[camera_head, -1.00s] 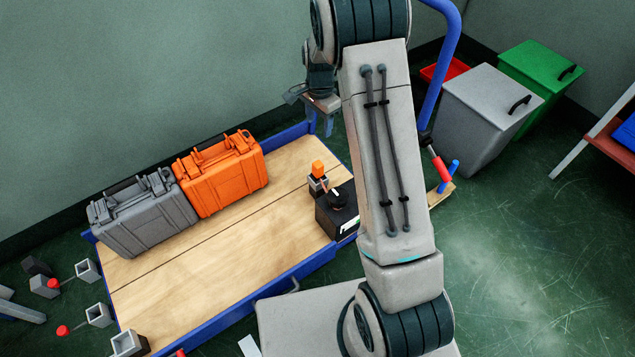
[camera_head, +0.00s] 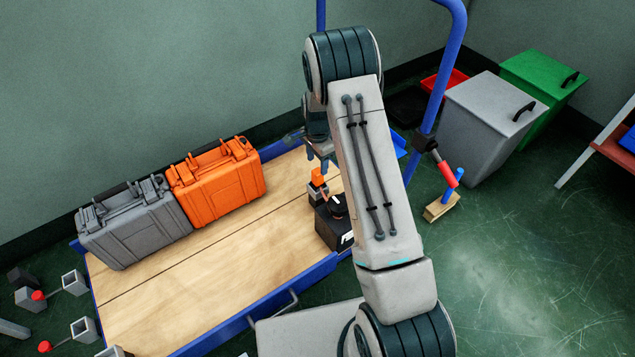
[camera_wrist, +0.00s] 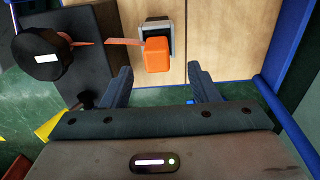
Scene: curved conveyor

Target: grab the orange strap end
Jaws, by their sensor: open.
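The orange strap end (camera_wrist: 157,55) is a small orange block in a grey holder (camera_wrist: 160,26) on the wooden platform. A thin orange strap runs from it to a black reel on a dark box (camera_wrist: 75,50). In the head view the strap end (camera_head: 317,177) stands beside the dark box (camera_head: 333,228). My gripper (camera_wrist: 160,75) is open, its two dark fingers apart and nothing between them. In the wrist view the strap end lies just beyond the fingertips, in line with the gap. In the head view my gripper (camera_head: 322,162) is just above it, partly hidden by my arm.
A grey case (camera_head: 135,225) and an orange case (camera_head: 215,180) stand on the left of the wooden cart platform (camera_head: 210,265). Its blue handle (camera_head: 447,75) rises at right. Grey and green bins stand behind. The platform's front half is bare.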

